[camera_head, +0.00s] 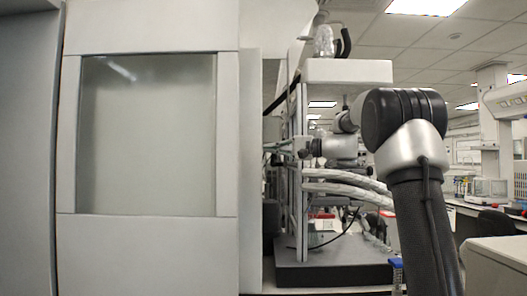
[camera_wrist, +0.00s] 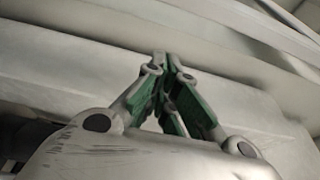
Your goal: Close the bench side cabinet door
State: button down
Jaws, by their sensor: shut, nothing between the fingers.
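The cabinet door (camera_head: 148,235) fills the left of the head view, a pale panel with a framed window (camera_head: 148,135). A narrow pale panel (camera_head: 250,170) stands along its right side. I cannot tell how far the door stands open. My gripper (camera_wrist: 162,60) shows in the wrist view, its green-padded fingers together at the tips and nothing between them. The tips are at or close to a pale flat surface (camera_wrist: 70,85); contact is not clear, nor is which panel it is. In the head view the gripper cannot be made out.
Right of the door, reactor equipment (camera_head: 300,150) with braided hoses (camera_head: 345,187) stands on a dark base (camera_head: 335,275). My arm rises in front of it. A pale cabinet edge (camera_head: 28,150) stands at far left. Lab benches and a dark chair (camera_head: 488,224) are behind at right.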

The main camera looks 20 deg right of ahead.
jog(key=w+a, duration=0.1)
jog(key=a, duration=0.8)
jog(key=shift+w, duration=0.3)
jog(key=shift+s+a, duration=0.1)
jog(key=shift+a, duration=0.05)
